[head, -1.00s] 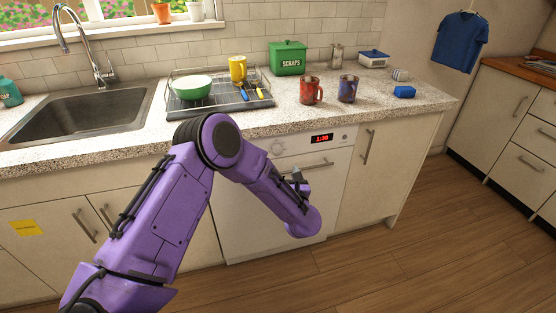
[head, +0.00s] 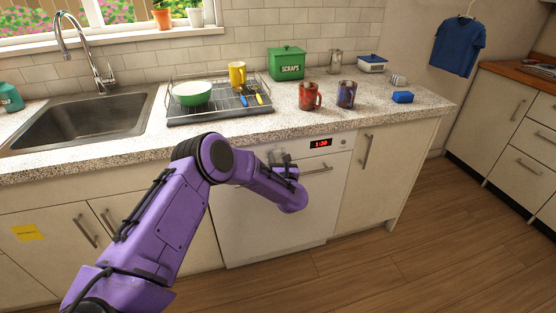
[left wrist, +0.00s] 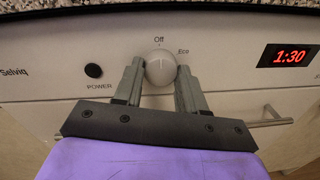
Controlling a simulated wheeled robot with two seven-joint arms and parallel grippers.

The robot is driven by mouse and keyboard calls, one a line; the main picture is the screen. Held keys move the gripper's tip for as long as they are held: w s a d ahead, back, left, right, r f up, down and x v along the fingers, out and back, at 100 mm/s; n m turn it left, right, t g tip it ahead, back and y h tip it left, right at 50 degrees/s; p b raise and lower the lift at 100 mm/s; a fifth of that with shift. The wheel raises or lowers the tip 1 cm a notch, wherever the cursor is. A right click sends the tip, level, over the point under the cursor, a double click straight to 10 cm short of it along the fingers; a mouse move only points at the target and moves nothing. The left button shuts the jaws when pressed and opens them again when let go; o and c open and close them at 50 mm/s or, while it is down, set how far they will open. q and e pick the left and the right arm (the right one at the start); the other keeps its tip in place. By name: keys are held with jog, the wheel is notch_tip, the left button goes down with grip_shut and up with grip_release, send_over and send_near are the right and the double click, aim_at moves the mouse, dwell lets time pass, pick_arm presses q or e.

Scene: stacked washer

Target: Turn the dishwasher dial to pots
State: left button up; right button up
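The dishwasher dial (left wrist: 160,69) is a round pale knob on the white front panel. No "pots" label can be read. My left gripper (left wrist: 160,67) is open, with one finger on each side of the dial; whether they touch it I cannot tell. In the head view the left gripper (head: 280,158) is at the top of the dishwasher (head: 262,220) and mostly hides the dial. My right gripper is not in view.
A POWER button (left wrist: 93,71) is left of the dial. The red 1:30 display (left wrist: 289,56) is to the right, above the door handle (left wrist: 250,123). The countertop edge (head: 330,128) overhangs the panel. Mugs and a dish rack (head: 180,118) stand on the counter.

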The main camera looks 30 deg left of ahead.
pick_arm(q)
jog(key=shift+c, duration=0.7)
